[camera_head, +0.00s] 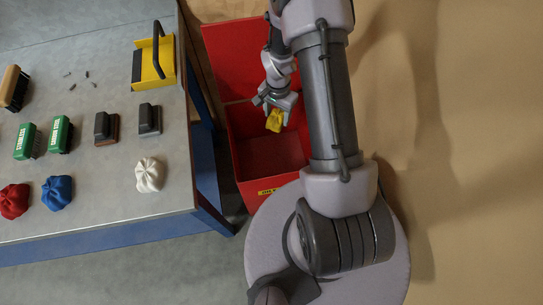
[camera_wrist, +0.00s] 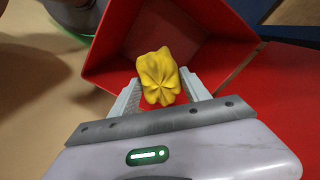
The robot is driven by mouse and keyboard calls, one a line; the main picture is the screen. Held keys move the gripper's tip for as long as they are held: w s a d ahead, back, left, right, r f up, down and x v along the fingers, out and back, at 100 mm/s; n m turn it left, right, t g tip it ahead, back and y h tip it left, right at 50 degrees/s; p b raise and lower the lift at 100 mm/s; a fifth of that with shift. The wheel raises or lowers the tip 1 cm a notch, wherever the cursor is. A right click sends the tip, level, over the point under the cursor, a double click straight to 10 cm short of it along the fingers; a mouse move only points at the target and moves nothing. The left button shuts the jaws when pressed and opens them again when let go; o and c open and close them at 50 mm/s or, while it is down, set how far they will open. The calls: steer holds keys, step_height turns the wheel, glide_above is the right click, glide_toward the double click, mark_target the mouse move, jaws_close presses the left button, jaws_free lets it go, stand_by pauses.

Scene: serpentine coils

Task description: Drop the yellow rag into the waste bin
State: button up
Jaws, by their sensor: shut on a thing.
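The yellow rag (camera_head: 274,121) is a small crumpled bundle held between the fingertips of my gripper (camera_head: 277,110). In the wrist view the rag (camera_wrist: 157,76) sits between the two fingers of my gripper (camera_wrist: 160,88), which are shut on it. The waste bin (camera_head: 243,172) is a red open box with a raised red lid, standing on the floor beside the table. The rag and gripper are over the bin's opening. In the wrist view the bin's walls (camera_wrist: 112,38) surround the view behind the rag, and its inside looks empty where visible.
A grey-topped table (camera_head: 110,185) with blue legs stands left of the bin. On it are a white rag (camera_head: 150,174), a blue rag (camera_head: 57,192), a red rag (camera_head: 14,200), several brushes and blocks, and a yellow tool with a black handle (camera_head: 153,62). Open floor lies to the right.

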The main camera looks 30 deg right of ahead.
steer(key=shift+d+f, duration=0.2)
steer(key=shift+f, duration=0.2)
step_height(320, 180, down, 6)
steer(key=b, duration=0.3)
steer(key=shift+a+b, duration=0.1)
steer(key=shift+b, duration=0.25)
steer(key=o, duration=1.6)
steer(key=shift+r, duration=0.15)
steer(key=shift+c, duration=0.2)
step_height(320, 180, up, 17)
steer(key=p, duration=0.6)
steer(key=shift+r, duration=0.2)
